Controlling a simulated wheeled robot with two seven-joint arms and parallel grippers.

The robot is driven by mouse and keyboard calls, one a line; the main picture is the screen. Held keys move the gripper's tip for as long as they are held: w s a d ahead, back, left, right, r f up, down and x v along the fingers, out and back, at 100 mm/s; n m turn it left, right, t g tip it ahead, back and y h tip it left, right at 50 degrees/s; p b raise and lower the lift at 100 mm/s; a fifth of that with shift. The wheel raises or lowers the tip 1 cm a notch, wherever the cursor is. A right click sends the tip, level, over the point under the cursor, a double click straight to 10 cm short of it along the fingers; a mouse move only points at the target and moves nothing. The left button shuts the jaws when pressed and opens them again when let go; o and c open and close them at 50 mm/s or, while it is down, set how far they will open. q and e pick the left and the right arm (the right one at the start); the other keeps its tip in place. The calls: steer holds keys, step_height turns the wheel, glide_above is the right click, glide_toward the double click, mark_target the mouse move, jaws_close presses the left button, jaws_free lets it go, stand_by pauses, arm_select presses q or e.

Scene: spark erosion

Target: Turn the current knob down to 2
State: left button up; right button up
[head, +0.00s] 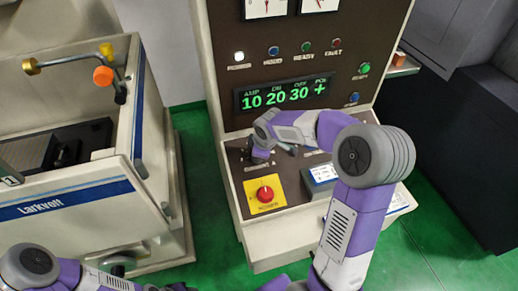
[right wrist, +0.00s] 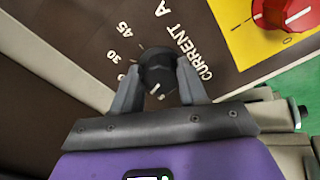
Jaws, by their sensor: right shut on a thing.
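The current knob (right wrist: 158,66) is a black round knob on the brown panel, with the label "CURRENT A" and the numbers 30 and 45 beside it in the right wrist view. My right gripper (right wrist: 159,84) is shut on the knob, one finger on each side. In the head view my right gripper (head: 262,152) is at the left of the sloping panel and hides the knob. The green display (head: 285,94) reads AMP 10. My left arm shows at the lower left, its gripper out of view.
A red knob on a yellow plate (head: 265,195) sits close below my right gripper. Lamps and buttons (head: 303,47) are above the display. A Larkvolt machine tank (head: 70,195) stands at the left, with green floor between.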

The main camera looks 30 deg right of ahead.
steer(key=n+p, duration=0.2)
steer(key=n, duration=0.1)
steer(key=shift+r+n, duration=0.15)
steer(key=shift+n, duration=0.25)
steer(key=n+p, duration=0.3)
steer(key=shift+w+n, duration=0.1)
steer(key=shift+n, duration=0.2)
steer(key=n+p, duration=0.3)
steer(key=n, duration=0.1)
steer(key=shift+w+n+g+p, duration=0.1)
steer(key=shift+n+g+p, duration=0.2)
steer(key=shift+n+p, duration=1.1)
steer(key=shift+n, duration=0.3)
steer(key=o, duration=1.1)
steer(key=shift+c, duration=0.2)
